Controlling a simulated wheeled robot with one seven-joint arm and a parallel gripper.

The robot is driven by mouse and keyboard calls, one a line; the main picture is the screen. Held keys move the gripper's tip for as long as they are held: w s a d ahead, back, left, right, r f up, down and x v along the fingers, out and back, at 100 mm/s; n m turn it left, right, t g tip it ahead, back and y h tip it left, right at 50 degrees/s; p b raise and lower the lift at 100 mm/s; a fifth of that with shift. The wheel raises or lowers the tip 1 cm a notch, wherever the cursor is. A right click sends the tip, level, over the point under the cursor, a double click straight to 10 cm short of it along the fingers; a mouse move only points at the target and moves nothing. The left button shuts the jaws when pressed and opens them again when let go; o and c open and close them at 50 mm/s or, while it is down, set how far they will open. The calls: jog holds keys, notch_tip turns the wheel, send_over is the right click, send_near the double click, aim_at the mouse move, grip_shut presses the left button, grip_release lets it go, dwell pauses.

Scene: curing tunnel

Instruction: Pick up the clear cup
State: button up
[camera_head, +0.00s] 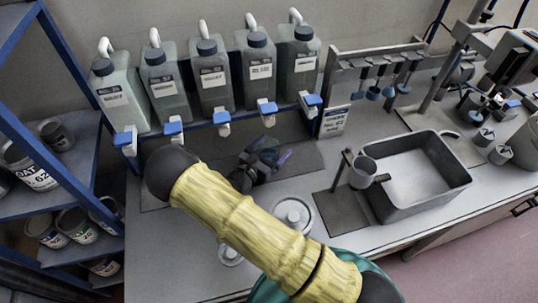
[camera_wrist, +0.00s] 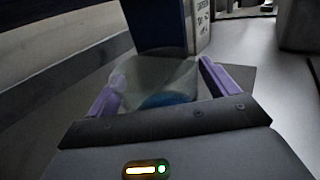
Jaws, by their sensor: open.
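The clear cup (camera_wrist: 158,78) shows in the wrist view as a see-through, greyish vessel with a blue patch low in it. It is between the two purple fingers of my gripper (camera_wrist: 160,84). The fingers are spread apart, one on either side of the cup; I cannot tell whether either touches it. In the head view my gripper (camera_head: 278,156) is low over the dark mat below the row of bottles. I cannot make out the cup there; my gripper and arm block much of that spot.
Several capped bottles (camera_head: 212,80) stand on a blue rack (camera_head: 190,127) with taps just behind my gripper. A white round lidded item (camera_head: 292,214) is nearby. A grey basin (camera_head: 420,180) and a metal cup on a stand (camera_head: 362,172) are right. Shelves with cans (camera_head: 40,175) are left.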

aim_at(272, 141)
jog(key=c, duration=1.2)
jog(key=shift+r, duration=0.2)
jog(key=shift+a+r+b, duration=0.1)
jog(key=shift+r+b, duration=0.45)
jog(key=shift+r, duration=1.05)
jog(key=shift+b+v, duration=1.75)
jog(key=shift+v, duration=7.25)
jog(key=shift+f, duration=0.1)
